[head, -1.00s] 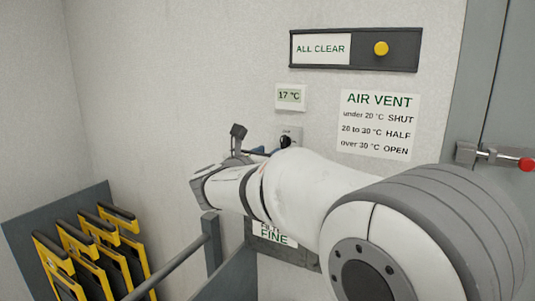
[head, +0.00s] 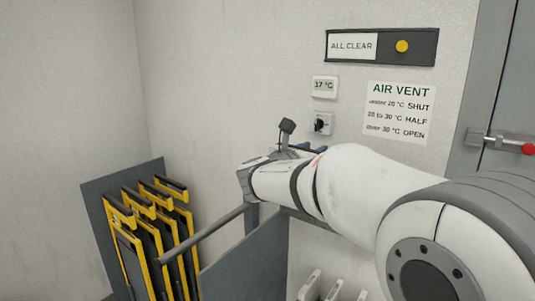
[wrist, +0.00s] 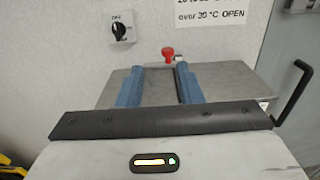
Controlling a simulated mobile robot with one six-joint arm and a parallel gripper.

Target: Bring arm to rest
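My arm reaches across the head view from the lower right, with its wrist end in front of the wall. My gripper (wrist: 159,70) shows in the wrist view as two blue fingers, spread apart with nothing held between them. In the head view only a small blue part of it (head: 303,147) shows behind the wrist, and the rest is hidden. Beyond the fingers in the wrist view is a grey surface (wrist: 230,82) with a red knob (wrist: 168,54). I cannot tell how far the fingers are from it.
A rotary switch (head: 321,123) sits on the wall below the 17 °C display (head: 324,87). The AIR VENT sign (head: 400,112) and ALL CLEAR panel (head: 381,46) are to the right. Yellow-edged plates (head: 158,235) stand at left, near a grey rail (head: 205,233). A black handle (wrist: 297,92) is at right.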

